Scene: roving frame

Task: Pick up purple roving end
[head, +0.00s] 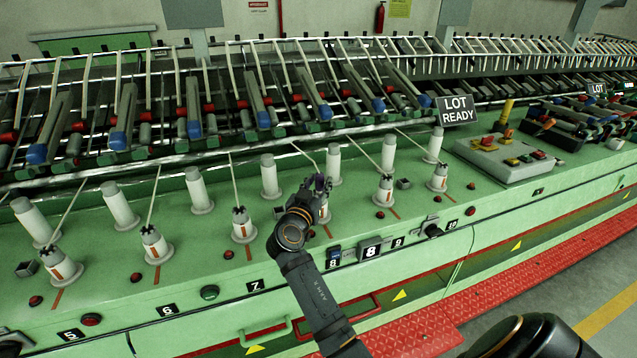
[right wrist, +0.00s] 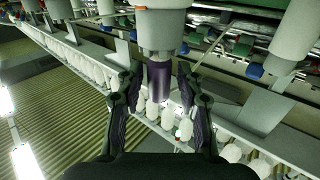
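The purple roving end (right wrist: 159,80) shows in the right wrist view as a short purple cylinder below a pale grey cylindrical part (right wrist: 161,30). My right gripper (right wrist: 158,98) is open, with one dark finger on each side of the purple piece. Narrow gaps show between the fingers and the purple piece. In the head view my right gripper (head: 317,188) is over the station near label 8 on the green machine. Only a small purple patch (head: 319,180) shows there; my gripper and wrist hide most of that station. My left gripper is not in view.
White posts and short spindles with orange marks line the green deck (head: 190,240). Thin rods slant over several stations. Behind are rows of rollers with blue ends (head: 195,129). A LOT READY sign (head: 456,110) and a control box (head: 510,158) stand to the right.

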